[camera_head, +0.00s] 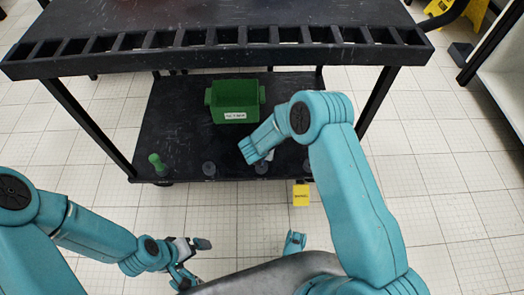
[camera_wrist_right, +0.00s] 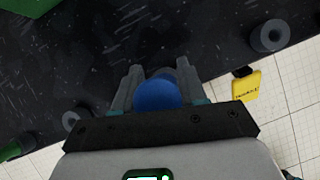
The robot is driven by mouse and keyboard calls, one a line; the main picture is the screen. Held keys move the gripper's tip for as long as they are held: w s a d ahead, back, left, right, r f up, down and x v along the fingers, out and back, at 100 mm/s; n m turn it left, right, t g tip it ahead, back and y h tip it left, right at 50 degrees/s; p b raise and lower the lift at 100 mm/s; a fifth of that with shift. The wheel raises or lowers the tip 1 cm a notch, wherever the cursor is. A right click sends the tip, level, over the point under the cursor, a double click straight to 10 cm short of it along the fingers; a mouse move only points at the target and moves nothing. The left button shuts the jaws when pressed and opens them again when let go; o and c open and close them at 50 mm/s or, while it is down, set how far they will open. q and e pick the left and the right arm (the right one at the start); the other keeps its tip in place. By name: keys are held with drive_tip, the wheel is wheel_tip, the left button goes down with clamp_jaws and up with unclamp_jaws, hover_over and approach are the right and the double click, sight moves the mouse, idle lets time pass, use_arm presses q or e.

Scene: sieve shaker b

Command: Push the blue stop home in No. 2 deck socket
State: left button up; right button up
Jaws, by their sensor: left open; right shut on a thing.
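The blue stop (camera_wrist_right: 157,95) is between the two fingers of my right gripper (camera_wrist_right: 155,78), which is shut on it. In the head view my right wrist hides the stop. This gripper is over the front edge of the cart's lower deck (camera_head: 180,115), at a dark round socket (camera_head: 261,168). I cannot tell how far the stop is in the socket. Other sockets (camera_head: 208,169) and (camera_head: 306,165) show on either side, and they also show in the wrist view (camera_wrist_right: 268,37). My left gripper (camera_head: 192,262) is open and empty, low in front of the cart.
A green stop (camera_head: 158,165) stands at the deck's left front. A labelled green bin (camera_head: 235,101) sits farther back. A yellow tag (camera_head: 301,195) is at the front edge, right of the right gripper. The slotted upper shelf (camera_head: 220,38) overhangs. Tiled floor lies in front.

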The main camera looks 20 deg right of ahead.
use_arm(q)
drive_tip(key=shift+f+b, duration=0.75)
drive_tip(key=shift+b, duration=0.05)
idle(1.6)
drive_tip(key=shift+f+b, duration=2.25)
use_arm(e)
drive_tip(key=shift+f, duration=2.1)
drive_tip(key=o, duration=1.2)
